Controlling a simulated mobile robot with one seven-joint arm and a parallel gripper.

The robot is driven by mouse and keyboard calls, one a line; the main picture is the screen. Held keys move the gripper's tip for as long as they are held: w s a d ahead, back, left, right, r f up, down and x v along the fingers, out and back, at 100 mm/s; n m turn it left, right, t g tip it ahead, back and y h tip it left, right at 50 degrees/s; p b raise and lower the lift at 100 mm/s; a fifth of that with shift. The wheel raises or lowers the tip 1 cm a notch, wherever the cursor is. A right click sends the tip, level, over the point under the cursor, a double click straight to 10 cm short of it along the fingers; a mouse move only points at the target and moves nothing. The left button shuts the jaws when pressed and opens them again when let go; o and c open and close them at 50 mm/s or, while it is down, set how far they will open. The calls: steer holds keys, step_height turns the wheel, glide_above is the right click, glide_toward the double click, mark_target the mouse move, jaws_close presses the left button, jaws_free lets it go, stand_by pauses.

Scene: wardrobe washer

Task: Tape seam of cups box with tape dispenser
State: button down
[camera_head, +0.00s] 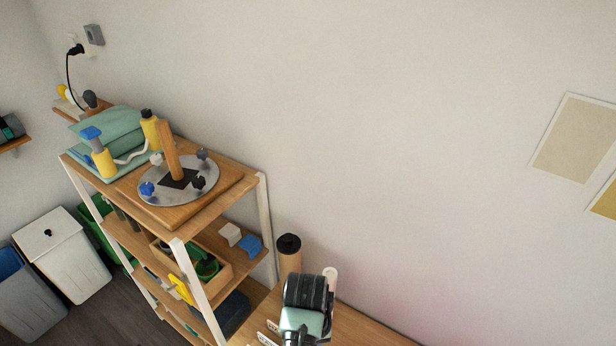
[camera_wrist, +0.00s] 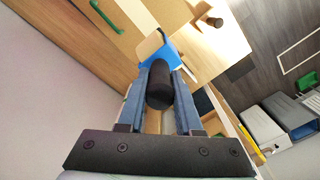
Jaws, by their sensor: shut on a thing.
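In the wrist view my gripper (camera_wrist: 163,72) has its two dark blue fingers on either side of a black rounded handle (camera_wrist: 160,88). The gripper is shut on this handle. A blue body (camera_wrist: 172,54) with a tan flat piece (camera_wrist: 150,45) shows just beyond the fingertips. It looks like the tape dispenser, though much of it is hidden by the handle and fingers. In the head view the held thing cannot be made out; only a black and teal part of my arm shows at the bottom. I cannot identify the cups box in either view.
A wooden shelf unit (camera_head: 215,216) stands left, its top holding a round metal plate (camera_head: 200,187) and folded green cloths (camera_head: 110,127). A tan cylinder with a black top (camera_head: 289,258) stands at the wall. A wooden surface (camera_head: 362,328) lies below right.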

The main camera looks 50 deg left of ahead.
steer(key=shift+s+d+r, duration=0.1)
steer(key=shift+r, duration=0.05)
steer(key=shift+f+b, duration=0.6)
steer(key=shift+f, duration=0.35)
steer(key=shift+f+b, duration=1.6)
steer(key=shift+f, duration=0.95)
steer(key=shift+f+b, duration=0.35)
steer(key=shift+f, duration=0.25)
steer(key=shift+w+d+r+p, duration=0.15)
steer(key=shift+d+p, duration=0.2)
steer(key=shift+d, duration=0.2)
steer(key=shift+w+d+f+p, duration=0.1)
steer(key=shift+w+d+p, duration=0.05)
steer(key=shift+d+p, duration=0.3)
steer(key=shift+w+d, duration=0.15)
steer(key=shift+d, duration=0.6)
